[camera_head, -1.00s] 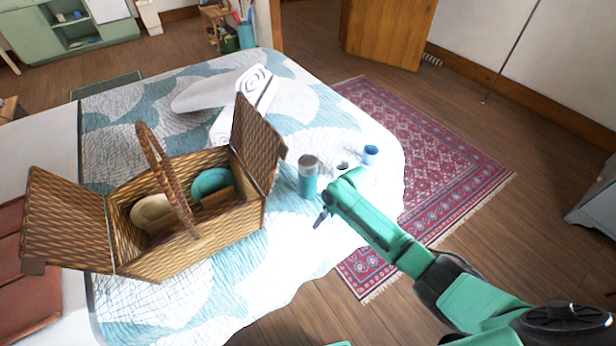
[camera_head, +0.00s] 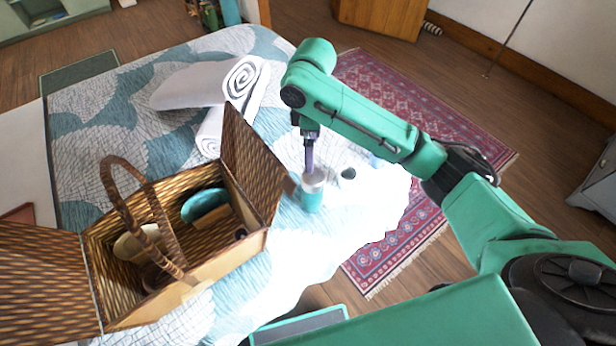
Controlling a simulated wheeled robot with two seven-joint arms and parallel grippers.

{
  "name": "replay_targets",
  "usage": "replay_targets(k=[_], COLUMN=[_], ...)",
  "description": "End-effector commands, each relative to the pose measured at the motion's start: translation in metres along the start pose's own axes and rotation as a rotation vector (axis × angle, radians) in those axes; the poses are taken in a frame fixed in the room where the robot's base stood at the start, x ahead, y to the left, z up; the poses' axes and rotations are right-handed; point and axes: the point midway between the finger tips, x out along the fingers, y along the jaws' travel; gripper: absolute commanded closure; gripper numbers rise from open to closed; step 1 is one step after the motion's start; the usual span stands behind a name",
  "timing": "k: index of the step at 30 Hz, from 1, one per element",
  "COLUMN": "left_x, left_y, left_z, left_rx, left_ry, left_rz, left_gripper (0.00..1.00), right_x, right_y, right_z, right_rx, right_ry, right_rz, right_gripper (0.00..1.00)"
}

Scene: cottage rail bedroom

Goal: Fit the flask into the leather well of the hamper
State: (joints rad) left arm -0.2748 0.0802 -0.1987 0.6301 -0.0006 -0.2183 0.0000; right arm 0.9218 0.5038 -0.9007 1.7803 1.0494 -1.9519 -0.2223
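The flask (camera_head: 312,197), teal with a grey top, stands upright on the bed, just right of the open wicker hamper (camera_head: 190,282). My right gripper (camera_head: 309,165) points down at the flask's top from above. Its fingers look narrow and overlap the top in the picture; I cannot tell whether they touch it or how far apart they are. A small dark round rim (camera_head: 241,233) shows inside the hamper's right end; I cannot tell whether it is the leather well. My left gripper is not in view.
The hamper's lids stand open, and its handle (camera_head: 118,170) arches over the middle. Inside are a teal bowl (camera_head: 205,204) and a cream dish (camera_head: 135,243). A small dark-topped item (camera_head: 348,173) is right of the flask. Rolled white towels (camera_head: 243,82) lie behind.

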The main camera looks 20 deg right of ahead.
Motion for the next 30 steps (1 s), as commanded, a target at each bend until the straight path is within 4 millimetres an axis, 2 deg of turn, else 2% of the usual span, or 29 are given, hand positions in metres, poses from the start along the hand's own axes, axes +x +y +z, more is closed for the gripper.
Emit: replay_targets(k=[2,6,9,13,19,22,26,27,29,30], left_x=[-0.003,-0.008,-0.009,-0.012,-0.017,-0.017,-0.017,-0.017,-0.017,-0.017], left_y=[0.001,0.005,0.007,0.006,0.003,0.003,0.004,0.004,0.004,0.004], left_z=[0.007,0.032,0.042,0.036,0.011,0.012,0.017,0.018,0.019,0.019], left_rx=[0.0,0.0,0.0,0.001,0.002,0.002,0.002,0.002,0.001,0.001], left_ry=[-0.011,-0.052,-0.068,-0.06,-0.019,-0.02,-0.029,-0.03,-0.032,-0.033], left_rz=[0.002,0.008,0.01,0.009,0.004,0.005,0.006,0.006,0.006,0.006], left_gripper=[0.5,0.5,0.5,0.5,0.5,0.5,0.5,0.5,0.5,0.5], right_x=[0.019,0.056,0.075,0.09,0.128,0.135,0.135,0.135,0.135,0.135], right_y=[-0.001,-0.001,0.0,-0.002,-0.003,-0.003,-0.003,-0.003,-0.003,-0.003], right_z=[0.001,0.001,0.0,0.001,0.003,0.002,0.002,0.002,0.002,0.002], right_rx=[0.001,0.003,0.003,0.003,0.003,0.002,0.002,0.002,0.002,0.002], right_ry=[-0.004,-0.002,0.0,-0.001,-0.001,0.0,0.001,0.001,0.001,0.001], right_rz=[-0.005,-0.004,-0.002,-0.003,-0.001,0.002,0.002,0.001,0.001,0.001], right_gripper=[0.0,0.0,0.0,0.0,0.0,0.0,0.0,0.04,0.27,0.42])
